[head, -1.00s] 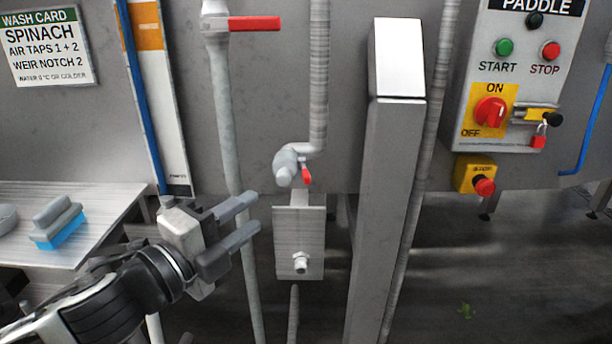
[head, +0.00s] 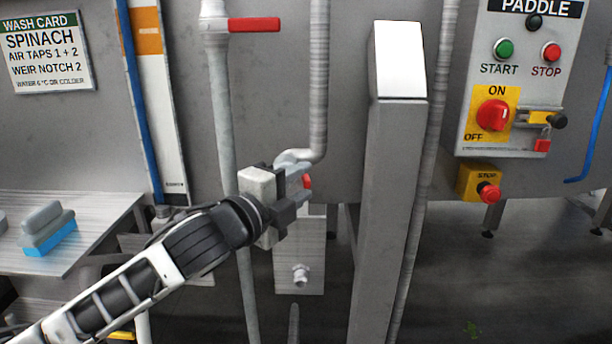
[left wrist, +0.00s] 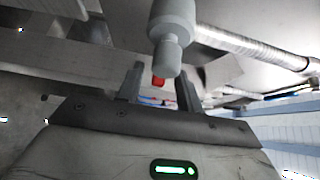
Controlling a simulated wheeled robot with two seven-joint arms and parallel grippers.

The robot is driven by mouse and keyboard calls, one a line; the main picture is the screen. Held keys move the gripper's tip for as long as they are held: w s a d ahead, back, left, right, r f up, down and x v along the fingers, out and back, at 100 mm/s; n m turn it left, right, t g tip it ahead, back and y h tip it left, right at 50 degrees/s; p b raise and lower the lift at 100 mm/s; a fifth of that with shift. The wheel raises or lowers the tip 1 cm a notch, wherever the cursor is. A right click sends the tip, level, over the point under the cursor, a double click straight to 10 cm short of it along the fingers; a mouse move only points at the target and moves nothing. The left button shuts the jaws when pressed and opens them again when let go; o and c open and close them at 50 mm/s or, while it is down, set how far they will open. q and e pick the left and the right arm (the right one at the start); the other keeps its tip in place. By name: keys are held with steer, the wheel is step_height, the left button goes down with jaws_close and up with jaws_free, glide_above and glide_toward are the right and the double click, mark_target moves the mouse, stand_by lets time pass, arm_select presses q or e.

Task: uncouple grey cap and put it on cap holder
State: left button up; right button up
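The grey cap (left wrist: 168,58) sits on the end of a grey pipe coupling with a red lever (head: 307,181). In the head view my left gripper (head: 298,190) is in front of the cap and hides most of it. In the left wrist view the two fingers (left wrist: 159,88) stand apart, with the cap just beyond and above the gap and the red lever (left wrist: 157,81) showing between them. I cannot tell whether a finger touches the cap. The likely cap holder is a metal plate with a bare peg (head: 300,274), below the gripper. My right gripper is not in view.
A grey post (head: 385,200) stands right of the coupling. A vertical pipe (head: 226,130) with a red handle (head: 254,25) runs at its left. A side table (head: 95,215) holds a blue and grey brush (head: 48,228). Control boxes (head: 520,80) hang at the right.

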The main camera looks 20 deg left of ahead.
mark_target(308, 185)
arm_select(q)
steer(key=shift+x, duration=1.15)
jaws_close()
steer(key=shift+d, duration=0.1)
steer(key=shift+w+d+n+t+y+p, duration=0.1)
steer(key=shift+d+n+t+y+p, duration=0.15)
steer(key=shift+n+y, duration=0.5)
steer(key=shift+w+d+n+t+y+p, duration=0.15)
steer(key=shift+n+y, duration=0.3)
steer(key=shift+y, duration=0.6)
steer(key=shift+w+d+n+g+y+b, duration=0.25)
steer(key=shift+w+n+g+y, duration=0.5)
steer(key=shift+n+y, duration=1.4)
steer(key=shift+w+d+n+g+y+b, duration=0.4)
steer(key=shift+n+g+y, duration=0.8)
steer(key=shift+y, duration=1.7)
steer(key=shift+w+d+n+g+y, duration=0.2)
steer(key=shift+w+n+g+y, duration=0.5)
steer(key=shift+n+y, duration=1.55)
steer(key=shift+y, duration=0.4)
